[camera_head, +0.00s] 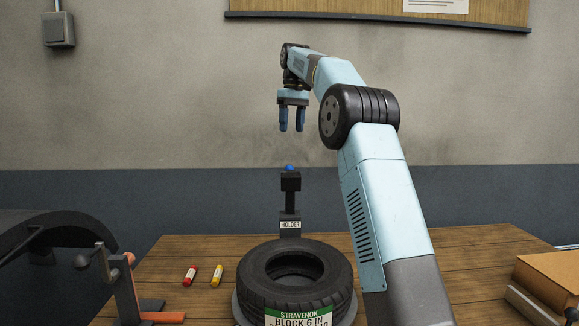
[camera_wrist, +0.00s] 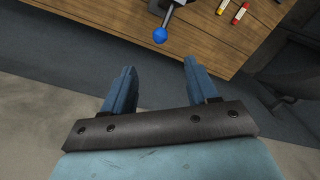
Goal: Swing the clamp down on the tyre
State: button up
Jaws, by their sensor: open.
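The tyre (camera_head: 332,275) lies flat on the wooden bench with a label reading "STRAVENOK BLOCK 6 IN" on its front. Behind it stands a dark upright post (camera_head: 290,183) with a "HOLDER" plate and a blue ball knob (camera_head: 289,167) on top; this looks like the clamp, standing upright off the tyre. The knob also shows in the wrist view (camera_wrist: 160,35). My gripper (camera_head: 291,128) is open and empty, fingers pointing down, above the knob and apart from it. In the wrist view, the knob lies beyond the fingertips (camera_wrist: 158,68), between their lines.
A red marker (camera_head: 190,274) and a yellow marker (camera_head: 216,274) lie left of the tyre. A cardboard box (camera_head: 552,278) is at the right. The air around the post looks clear.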

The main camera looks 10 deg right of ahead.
jog(key=f, duration=1.3)
jog(key=shift+s+a+f, duration=0.15)
jog(key=shift+a+f, duration=0.25)
jog(key=shift+c, duration=0.3)
grip_shut()
